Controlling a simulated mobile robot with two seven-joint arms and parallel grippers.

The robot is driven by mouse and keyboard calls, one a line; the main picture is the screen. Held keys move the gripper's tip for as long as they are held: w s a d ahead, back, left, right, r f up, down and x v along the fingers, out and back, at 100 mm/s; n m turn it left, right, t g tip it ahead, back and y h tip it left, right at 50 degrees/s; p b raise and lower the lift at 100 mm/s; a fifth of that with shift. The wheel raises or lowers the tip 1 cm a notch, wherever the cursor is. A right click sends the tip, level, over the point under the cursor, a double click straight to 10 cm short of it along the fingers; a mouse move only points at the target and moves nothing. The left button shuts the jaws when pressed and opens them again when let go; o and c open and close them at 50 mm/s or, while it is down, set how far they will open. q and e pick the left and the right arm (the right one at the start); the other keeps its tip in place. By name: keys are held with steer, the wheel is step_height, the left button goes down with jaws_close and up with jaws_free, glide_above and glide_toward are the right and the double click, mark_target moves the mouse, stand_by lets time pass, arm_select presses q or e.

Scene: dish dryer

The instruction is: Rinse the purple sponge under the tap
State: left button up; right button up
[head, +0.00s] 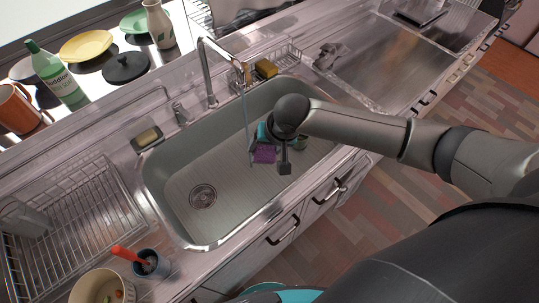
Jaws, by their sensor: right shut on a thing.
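The purple sponge (264,155) is over the steel sink basin (190,170), below and slightly right of the tap (207,70). A thin stream of water (247,118) runs down from the spout, close to the sponge's left edge. I cannot tell whether the water touches the sponge. My right gripper (271,149) reaches in from the right and is shut on the sponge. Its wrist hides part of the basin and of the fingers. My left gripper is not in view.
A yellow sponge (266,68) sits in a wire rack behind the sink. A dish rack (75,215) stands left. A blue cup (153,264) and a bowl (103,288) stand front left.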

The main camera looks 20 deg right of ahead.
arm_select(q)
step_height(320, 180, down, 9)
steer(key=b, duration=0.8)
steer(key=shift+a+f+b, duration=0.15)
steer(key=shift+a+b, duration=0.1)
steer(key=shift+b, duration=0.05)
arm_select(e)
steer(key=w+a+f, duration=0.1)
steer(key=w+f, duration=0.1)
steer(key=w, duration=0.9)
steer(key=shift+a, duration=0.4)
steer(key=s+p, duration=0.2)
steer(key=p, duration=0.1)
steer(key=s+p, duration=0.2)
steer(key=s, duration=0.1)
steer(key=s+d+p, duration=0.1)
steer(key=s+p, duration=0.1)
steer(key=p, duration=0.1)
steer(key=shift+s+d+p, duration=0.1)
steer(key=shift+s+p, duration=0.1)
steer(key=shift+p, duration=0.15)
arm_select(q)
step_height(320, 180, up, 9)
arm_select(e)
steer(key=shift+s, duration=0.35)
